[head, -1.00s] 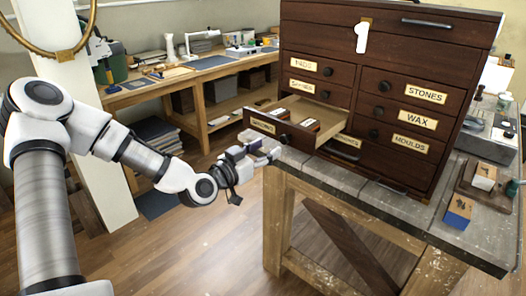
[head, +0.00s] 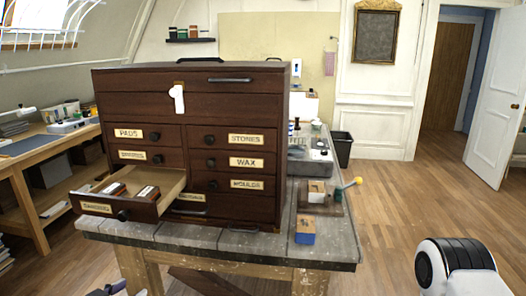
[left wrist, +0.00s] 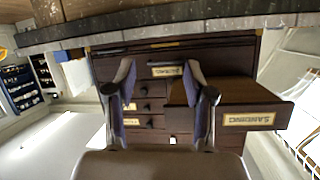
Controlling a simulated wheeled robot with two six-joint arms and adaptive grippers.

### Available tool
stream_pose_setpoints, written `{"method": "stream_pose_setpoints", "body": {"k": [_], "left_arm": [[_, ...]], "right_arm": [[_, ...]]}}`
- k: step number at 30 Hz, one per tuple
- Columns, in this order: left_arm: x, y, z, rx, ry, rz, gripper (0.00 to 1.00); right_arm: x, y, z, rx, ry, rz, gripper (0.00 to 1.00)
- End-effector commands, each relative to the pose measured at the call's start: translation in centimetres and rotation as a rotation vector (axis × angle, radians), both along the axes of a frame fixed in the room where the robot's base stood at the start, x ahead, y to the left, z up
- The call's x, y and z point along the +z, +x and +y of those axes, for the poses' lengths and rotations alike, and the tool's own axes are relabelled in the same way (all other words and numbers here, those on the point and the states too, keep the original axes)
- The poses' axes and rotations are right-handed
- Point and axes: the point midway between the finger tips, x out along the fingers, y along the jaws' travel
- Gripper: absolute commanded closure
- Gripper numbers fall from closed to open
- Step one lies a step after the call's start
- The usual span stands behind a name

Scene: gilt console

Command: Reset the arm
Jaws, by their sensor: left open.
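The dark wooden chest of drawers (head: 140,83) stands on the bench. Its lower left drawer (head: 172,188), labelled SANDING, is pulled out with small blocks inside; it also shows upside down in the left wrist view (left wrist: 232,90). My right gripper is not in view.
The grey bench top (head: 255,243) holds a blue and wood block (head: 305,232) and a small tray (head: 325,203) at its right. A side workbench (head: 25,160) stands at the left. The floor (head: 400,215) at the right is open, towards a white door (head: 497,110).

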Motion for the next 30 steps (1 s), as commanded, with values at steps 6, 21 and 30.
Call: {"method": "stream_pose_setpoints", "body": {"k": [6, 21, 30], "left_arm": [[-15.9, -9.8, -7.3, -0.165, 0.132, 0.518, 0.47], [-25.1, -27.9, -9.6, 0.315, 0.011, 1.211, 0.47], [-25.1, -27.8, -9.6, 0.336, -0.007, 1.212, 0.47]], "right_arm": [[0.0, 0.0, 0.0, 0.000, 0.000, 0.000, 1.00], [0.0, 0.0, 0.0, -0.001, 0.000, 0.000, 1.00], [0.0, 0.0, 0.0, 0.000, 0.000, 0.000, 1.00]]}}
